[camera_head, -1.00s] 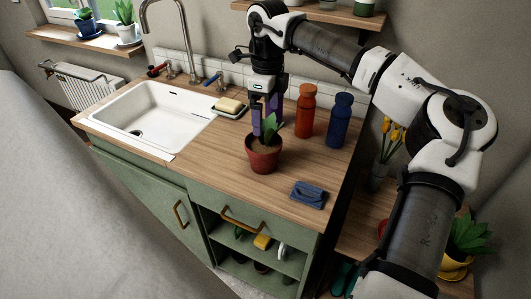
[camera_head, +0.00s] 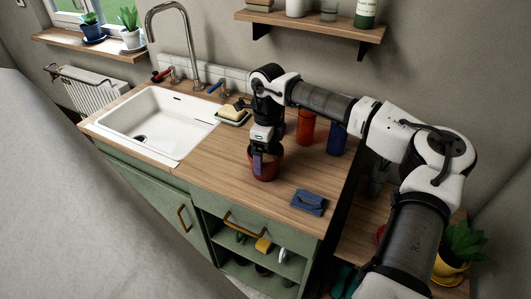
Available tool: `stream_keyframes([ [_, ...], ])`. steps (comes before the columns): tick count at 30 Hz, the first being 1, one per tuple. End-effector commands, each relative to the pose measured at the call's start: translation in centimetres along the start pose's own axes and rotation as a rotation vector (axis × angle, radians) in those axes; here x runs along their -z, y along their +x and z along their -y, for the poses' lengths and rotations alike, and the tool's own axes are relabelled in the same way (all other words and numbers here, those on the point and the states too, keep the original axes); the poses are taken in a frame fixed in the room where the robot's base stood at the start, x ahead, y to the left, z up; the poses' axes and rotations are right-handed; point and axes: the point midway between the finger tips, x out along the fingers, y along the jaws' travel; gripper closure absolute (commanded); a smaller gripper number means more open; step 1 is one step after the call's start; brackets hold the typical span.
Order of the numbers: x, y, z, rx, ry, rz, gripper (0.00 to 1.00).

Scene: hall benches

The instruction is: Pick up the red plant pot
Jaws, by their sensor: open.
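The red plant pot (camera_head: 268,174) stands upright on the wooden countertop (camera_head: 200,182), right of the sink. My gripper (camera_head: 259,166) points down right at the pot, with one purple finger showing in front of its near left side. My gripper is open. The other finger is hidden, so I cannot tell whether the jaws straddle the pot's wall or touch it. My gripper and wrist cover most of the plant and part of the pot's rim.
A red bottle (camera_head: 305,127) and a blue bottle (camera_head: 337,139) stand behind the pot, partly under my arm. A folded blue cloth (camera_head: 309,202) lies to the right. A soap dish (camera_head: 231,117) and the white sink (camera_head: 148,130) are to the left. A shelf (camera_head: 312,25) hangs above.

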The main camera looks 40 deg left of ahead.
Motion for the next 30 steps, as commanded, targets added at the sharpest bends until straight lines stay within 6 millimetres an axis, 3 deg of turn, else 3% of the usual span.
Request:
stream_keyframes([
  [1,0.0,0.0,0.0,0.0,0.0,0.0,0.0],
  [10,0.0,-0.1,0.0,0.001,0.001,0.001,0.38],
  [22,0.0,-1.0,0.1,0.003,0.001,0.001,0.38],
  [26,0.0,-2.7,0.0,0.004,0.002,0.001,0.38],
  [30,0.0,-5.9,-0.1,0.007,0.002,0.001,0.38],
])
